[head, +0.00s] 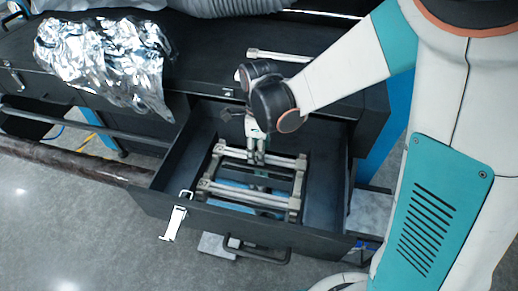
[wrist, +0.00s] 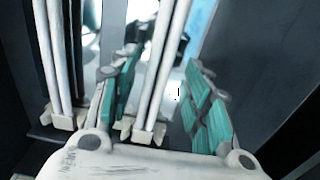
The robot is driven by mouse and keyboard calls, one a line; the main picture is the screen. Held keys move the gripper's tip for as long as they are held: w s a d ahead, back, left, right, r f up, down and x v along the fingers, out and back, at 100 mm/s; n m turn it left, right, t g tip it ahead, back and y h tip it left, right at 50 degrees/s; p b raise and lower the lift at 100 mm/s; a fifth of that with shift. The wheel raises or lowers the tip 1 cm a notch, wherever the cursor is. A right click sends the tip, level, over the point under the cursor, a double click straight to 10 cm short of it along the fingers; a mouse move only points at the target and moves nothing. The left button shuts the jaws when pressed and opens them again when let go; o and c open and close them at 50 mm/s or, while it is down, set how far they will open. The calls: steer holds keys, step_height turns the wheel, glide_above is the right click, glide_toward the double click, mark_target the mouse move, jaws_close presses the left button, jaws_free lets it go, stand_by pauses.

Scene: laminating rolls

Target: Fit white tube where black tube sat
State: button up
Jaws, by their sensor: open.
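My gripper (head: 257,158) is open and points down into the open black drawer, at the far rail of a light metal rack. In the wrist view its teal-padded fingers (wrist: 160,62) stand on either side of a pair of pale tubes (wrist: 165,60); I cannot tell if they touch them. A second pair of pale tubes (wrist: 58,60) lies to the left in a pale end bracket (wrist: 62,122). In the head view the near rail (head: 245,195) of the rack lies closer to the drawer front. No tube in the rack shows as clearly black.
The drawer (head: 170,205) has high walls close around the rack. Another pale tube (head: 280,55) lies on the dark cabinet top behind my wrist. Crumpled foil (head: 105,60) covers the top at left. A long dark brown roll (head: 75,162) lies low at left.

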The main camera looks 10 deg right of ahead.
step_height(320, 180, up, 10)
steer(key=p, duration=0.6)
steer(key=shift+r, duration=0.15)
